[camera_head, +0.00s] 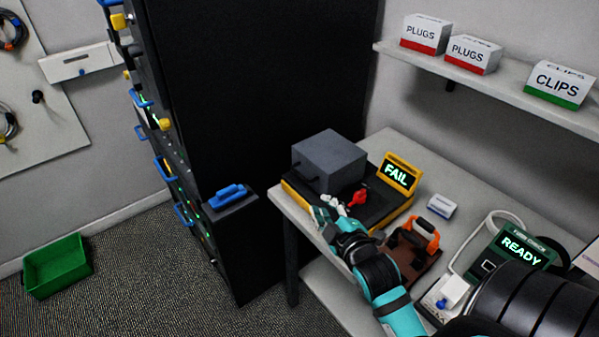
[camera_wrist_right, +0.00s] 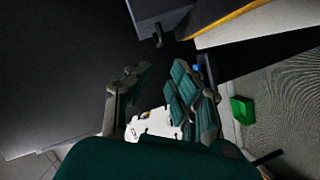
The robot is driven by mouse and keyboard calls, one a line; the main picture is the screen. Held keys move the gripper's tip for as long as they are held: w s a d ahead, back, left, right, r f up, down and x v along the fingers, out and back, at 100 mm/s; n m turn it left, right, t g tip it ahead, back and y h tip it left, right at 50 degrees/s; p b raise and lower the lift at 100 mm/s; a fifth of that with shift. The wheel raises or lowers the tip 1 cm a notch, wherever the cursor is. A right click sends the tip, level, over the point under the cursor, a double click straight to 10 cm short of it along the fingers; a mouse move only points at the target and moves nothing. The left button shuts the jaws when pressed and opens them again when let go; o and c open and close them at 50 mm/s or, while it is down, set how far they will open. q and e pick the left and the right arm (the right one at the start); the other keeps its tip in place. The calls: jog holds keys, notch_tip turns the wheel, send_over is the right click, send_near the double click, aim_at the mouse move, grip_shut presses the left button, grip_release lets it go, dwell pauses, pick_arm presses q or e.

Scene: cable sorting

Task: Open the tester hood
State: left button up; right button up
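The tester has a yellow-edged black base (camera_head: 376,214) and a lit panel (camera_head: 399,172) reading FAIL. Its grey box-shaped hood (camera_head: 328,160) sits down on the base, with a dark handle (camera_head: 307,172) on the side facing the rack. The hood (camera_wrist_right: 157,8) and handle (camera_wrist_right: 157,38) also show at the top of the right wrist view. My right gripper (camera_head: 332,211) is at the front edge of the base, apart from the handle. In the right wrist view, its fingers (camera_wrist_right: 155,97) are spread with no handle between them. My left gripper is out of view.
A tall black rack (camera_head: 250,80) stands left. A green bin (camera_head: 58,265) is on the floor.

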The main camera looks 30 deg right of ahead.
aim_at(302, 178)
jog(key=p+x, duration=0.2)
jog(key=x, duration=1.5)
jog(key=shift+w+d, duration=0.1)
grip_shut()
